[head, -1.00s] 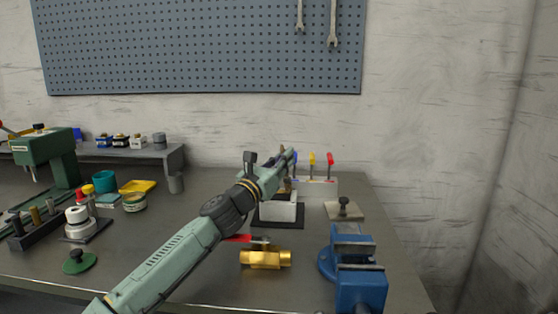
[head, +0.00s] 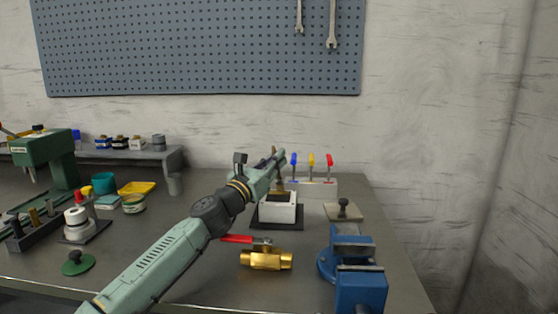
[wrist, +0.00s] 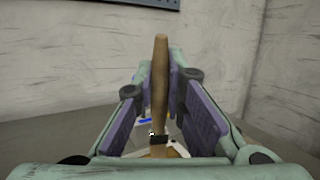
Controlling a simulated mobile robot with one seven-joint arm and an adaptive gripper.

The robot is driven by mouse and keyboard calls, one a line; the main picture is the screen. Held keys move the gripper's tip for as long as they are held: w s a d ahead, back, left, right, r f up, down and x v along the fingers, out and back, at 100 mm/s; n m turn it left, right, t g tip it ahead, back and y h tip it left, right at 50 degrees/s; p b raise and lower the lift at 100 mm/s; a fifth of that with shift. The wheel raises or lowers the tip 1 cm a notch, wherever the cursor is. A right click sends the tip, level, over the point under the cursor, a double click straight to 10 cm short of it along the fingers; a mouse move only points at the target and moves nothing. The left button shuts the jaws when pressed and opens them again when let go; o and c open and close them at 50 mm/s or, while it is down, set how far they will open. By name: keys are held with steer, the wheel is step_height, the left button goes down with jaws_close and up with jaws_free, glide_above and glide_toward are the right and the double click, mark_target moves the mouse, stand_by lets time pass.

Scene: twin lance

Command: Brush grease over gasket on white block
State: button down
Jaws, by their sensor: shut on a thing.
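The white block (head: 280,212) sits on a dark mat at the middle right of the bench in the head view. A dark area, probably the gasket (head: 284,197), shows on its top; how much grease is on it is too small to tell. My gripper (wrist: 158,92) is shut on a brush with a wooden handle (wrist: 160,65), which stands roughly upright between the purple pads. In the head view the brush's lower end (head: 280,187) is at the block's back left top edge; I cannot tell whether it touches. The bristles are mostly hidden in the wrist view.
A brass valve with a red lever (head: 266,260) lies in front of the block. A blue vise (head: 352,268) stands at the front right. A rack with blue, yellow and red handles (head: 318,188) is behind. A knobbed plate (head: 344,211) lies right.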

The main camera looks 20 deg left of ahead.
steer(key=shift+a, duration=0.35)
steer(key=shift+s+a, duration=0.95)
steer(key=shift+s+b, duration=0.1)
steer(key=shift+b, duration=0.2)
steer(key=shift+d+b, duration=0.5)
steer(key=shift+d, duration=1)
steer(key=shift+d, duration=0.1)
steer(key=shift+w+d, duration=0.2)
steer(key=shift+d, duration=0.35)
steer(key=shift+w+d, duration=0.2)
steer(key=shift+d, duration=0.35)
